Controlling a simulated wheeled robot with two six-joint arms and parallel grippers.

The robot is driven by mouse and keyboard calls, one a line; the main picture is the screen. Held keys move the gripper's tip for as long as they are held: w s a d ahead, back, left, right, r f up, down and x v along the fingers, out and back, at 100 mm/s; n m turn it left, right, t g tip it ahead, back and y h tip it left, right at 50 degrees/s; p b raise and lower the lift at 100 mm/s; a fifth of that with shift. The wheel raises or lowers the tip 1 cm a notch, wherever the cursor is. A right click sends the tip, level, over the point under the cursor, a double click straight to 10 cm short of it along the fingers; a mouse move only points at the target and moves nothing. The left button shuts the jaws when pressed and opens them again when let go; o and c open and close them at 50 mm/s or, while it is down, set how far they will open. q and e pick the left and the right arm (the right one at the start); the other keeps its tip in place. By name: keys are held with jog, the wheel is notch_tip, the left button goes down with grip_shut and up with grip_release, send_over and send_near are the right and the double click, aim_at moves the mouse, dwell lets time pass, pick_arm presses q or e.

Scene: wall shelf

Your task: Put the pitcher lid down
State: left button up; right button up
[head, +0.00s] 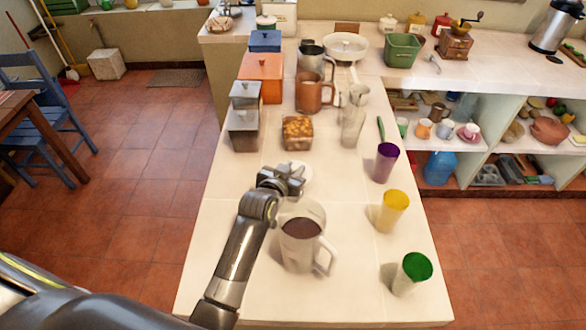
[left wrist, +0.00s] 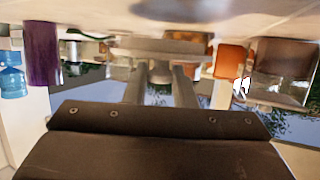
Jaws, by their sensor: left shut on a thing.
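The pitcher lid (head: 303,172) is a small pale disc at the front of my left gripper (head: 291,180), just above or at the white counter in the head view. The gripper is shut on it, and its fingers cover part of it. I cannot tell whether the lid touches the counter. The clear pitcher (head: 302,241) with dark liquid and a handle stands nearer, right of my left forearm. In the left wrist view, which looks upside down, the shut fingers (left wrist: 168,48) are close to the counter surface. My right gripper is not in view.
Purple (head: 386,162), yellow (head: 391,211) and green (head: 412,272) tumblers stand along the counter's right side. A glass box of brown pieces (head: 297,133), a clear glass vessel (head: 353,120) and grey canisters (head: 244,128) stand beyond the gripper. The counter (head: 340,190) is bare right of the lid.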

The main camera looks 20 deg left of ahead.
pick_arm(q)
jog(key=shift+f, duration=0.65)
jog(key=o, duration=1)
jog(key=shift+r, duration=0.65)
jog(key=b+v, duration=0.1)
jog(key=v, duration=1.1)
jog(key=shift+a+b, duration=0.1)
jog(key=shift+b, duration=0.25)
jog(key=shift+s, duration=0.1)
